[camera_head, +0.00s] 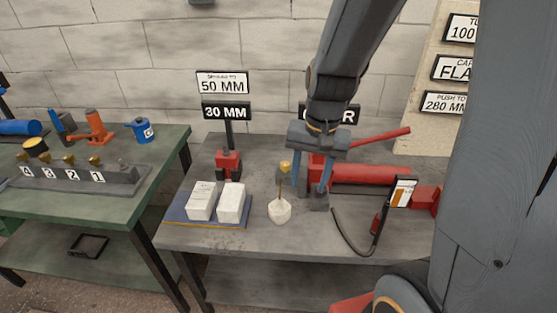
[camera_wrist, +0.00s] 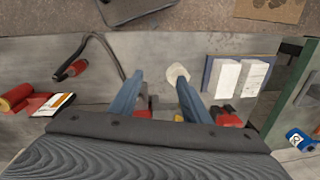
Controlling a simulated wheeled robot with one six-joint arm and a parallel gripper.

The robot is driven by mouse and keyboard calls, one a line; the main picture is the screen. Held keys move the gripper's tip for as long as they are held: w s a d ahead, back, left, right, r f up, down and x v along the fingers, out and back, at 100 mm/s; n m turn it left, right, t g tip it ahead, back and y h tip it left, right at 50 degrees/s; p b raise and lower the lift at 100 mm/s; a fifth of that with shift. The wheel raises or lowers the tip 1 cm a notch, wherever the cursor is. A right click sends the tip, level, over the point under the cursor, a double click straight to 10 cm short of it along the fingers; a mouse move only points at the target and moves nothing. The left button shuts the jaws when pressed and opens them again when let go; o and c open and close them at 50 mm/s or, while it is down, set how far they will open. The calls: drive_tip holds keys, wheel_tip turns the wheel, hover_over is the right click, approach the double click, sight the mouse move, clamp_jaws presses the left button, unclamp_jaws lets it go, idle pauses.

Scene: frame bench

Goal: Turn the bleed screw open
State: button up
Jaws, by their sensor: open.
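A small brass-yellow knob (camera_head: 285,167) stands on a thin stem at the left of the red cylinder unit (camera_head: 370,174); it may be the bleed screw, but I cannot be sure. Below it a pale cup-like piece (camera_head: 280,211) stands on the grey bench; it also shows in the wrist view (camera_wrist: 177,73) near the tip of the right-hand finger. In the wrist view the fingers (camera_wrist: 159,82) are apart with nothing visible held. The gripper hides part of the red unit.
Two white blocks (camera_head: 231,203) lie on a blue plate to the left, before a 30 MM sign (camera_head: 227,112). A dark hose (camera_head: 346,240) and a gauge card (camera_head: 403,192) are at right. The red lever (camera_head: 380,135) reaches up right.

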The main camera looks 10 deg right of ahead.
drive_tip(key=w+d+m+y+p, duration=0.1)
drive_tip(key=w+m+y+p, duration=0.1)
drive_tip(key=w+m, duration=0.85)
drive_tip(key=m+y, duration=0.2)
drive_tip(key=m, duration=0.4)
approach(285, 164)
drive_tip(key=shift+t+h, duration=0.3)
drive_tip(key=shift+t, duration=0.1)
drive_tip(key=shift+s+a+p+x, duration=0.1)
drive_tip(key=shift+p+x, duration=0.5)
drive_tip(key=shift+x, duration=1.4)
drive_tip(key=shift+s+a+p+x, duration=0.1)
drive_tip(key=shift+p+x, duration=0.45)
drive_tip(key=shift+x, duration=1.45)
drive_tip(key=c, duration=1)
drive_tip(key=shift+c, duration=0.2)
